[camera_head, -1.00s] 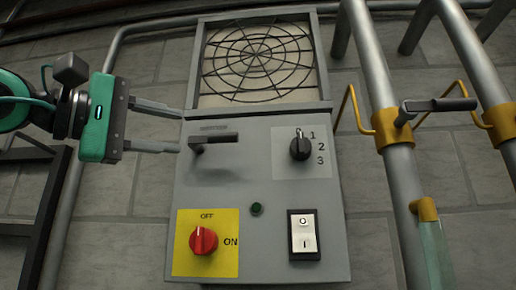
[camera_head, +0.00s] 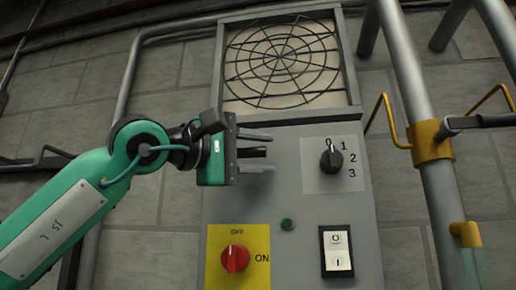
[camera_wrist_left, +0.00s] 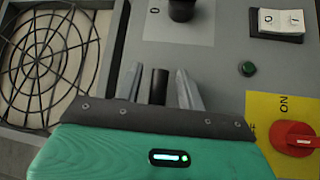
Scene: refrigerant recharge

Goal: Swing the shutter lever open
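The shutter lever (camera_head: 252,152) is a dark horizontal handle on the grey control box (camera_head: 290,200), below the fan grille. Its left part is hidden behind my left gripper. My left gripper (camera_head: 270,152) is open, with one finger above the lever and one below it. In the left wrist view the dark lever (camera_wrist_left: 158,86) lies between the two grey fingers (camera_wrist_left: 158,80), with a small gap on each side.
The round wire grille (camera_head: 281,62) is above the lever. A black 1-2-3 knob (camera_head: 331,158) is to the right. Below are a red OFF/ON knob (camera_head: 235,258), a green button (camera_head: 287,224) and a rocker switch (camera_head: 337,251). Pipes with a yellow collar (camera_head: 431,142) stand at right.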

